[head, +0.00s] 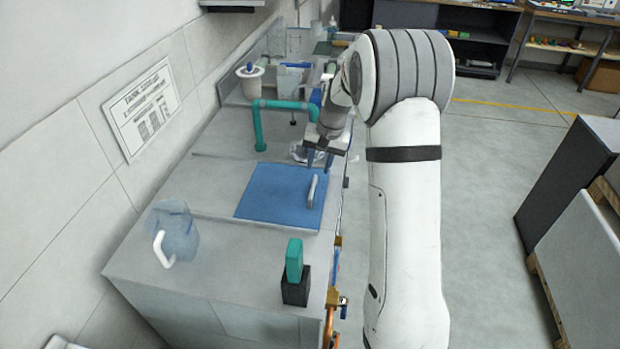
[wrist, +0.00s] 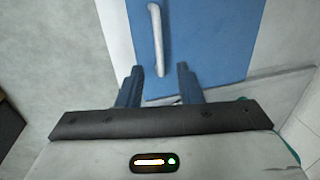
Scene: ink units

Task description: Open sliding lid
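The sliding lid (head: 272,196) is a flat blue panel set in the grey counter top. A pale bar handle (head: 312,190) stands near its right edge. In the wrist view the blue lid (wrist: 205,40) fills the upper middle, and the handle (wrist: 157,40) lies ahead of the fingertips. My gripper (head: 318,163) is above the counter, just beyond the handle in the head view.
A teal pipe (head: 283,105) rises from the counter behind the lid. A bluish jug (head: 176,235) with a white handle stands at the front left. A teal block in a black holder (head: 295,288) stands at the front right. Bare counter surrounds the lid's front.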

